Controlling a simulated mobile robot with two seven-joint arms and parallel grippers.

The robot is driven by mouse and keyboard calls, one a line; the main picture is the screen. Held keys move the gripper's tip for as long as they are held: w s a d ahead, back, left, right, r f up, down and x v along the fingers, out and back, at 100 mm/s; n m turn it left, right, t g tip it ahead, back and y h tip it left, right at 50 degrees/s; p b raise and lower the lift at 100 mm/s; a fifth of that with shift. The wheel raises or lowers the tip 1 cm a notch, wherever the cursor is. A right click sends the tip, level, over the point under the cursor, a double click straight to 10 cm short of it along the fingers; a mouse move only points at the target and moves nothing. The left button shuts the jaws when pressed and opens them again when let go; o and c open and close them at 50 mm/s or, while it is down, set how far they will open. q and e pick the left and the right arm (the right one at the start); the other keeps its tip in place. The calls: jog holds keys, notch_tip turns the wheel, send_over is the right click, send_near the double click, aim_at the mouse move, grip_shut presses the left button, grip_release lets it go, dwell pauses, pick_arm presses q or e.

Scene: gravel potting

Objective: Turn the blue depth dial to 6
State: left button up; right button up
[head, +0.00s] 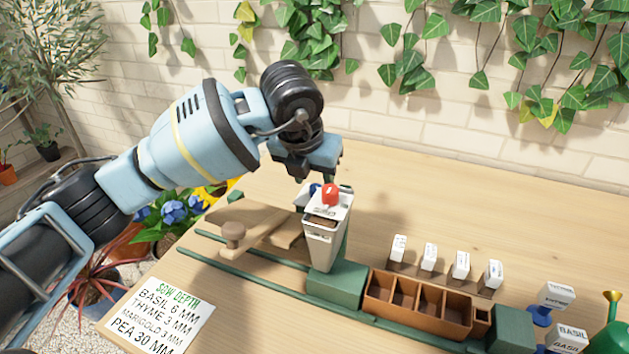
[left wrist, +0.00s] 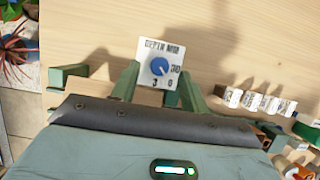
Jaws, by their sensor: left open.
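The blue depth dial (left wrist: 159,67) sits on a white plate (left wrist: 147,76) marked "DEPTH MM", with 30, 3 and 0 readable beside it. A pale pointer mark shows on its lower right side; the exact setting is too small to read. In the head view the blue dial (head: 314,190) shows partly, behind the white hopper (head: 323,240) with a red knob (head: 330,194). My left gripper (head: 310,172) is open and empty, just above and behind the dial, apparently not touching it. My right gripper is in neither view.
A sow-depth card (head: 158,315) lies at the front left. Green rails (head: 215,265) run below the hopper. A compartmented wooden box (head: 420,303) and several white-labelled packets (head: 430,256) stand to the right. The table behind is clear.

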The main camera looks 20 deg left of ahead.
pick_arm(q)
jog(key=shift+v, duration=2.7)
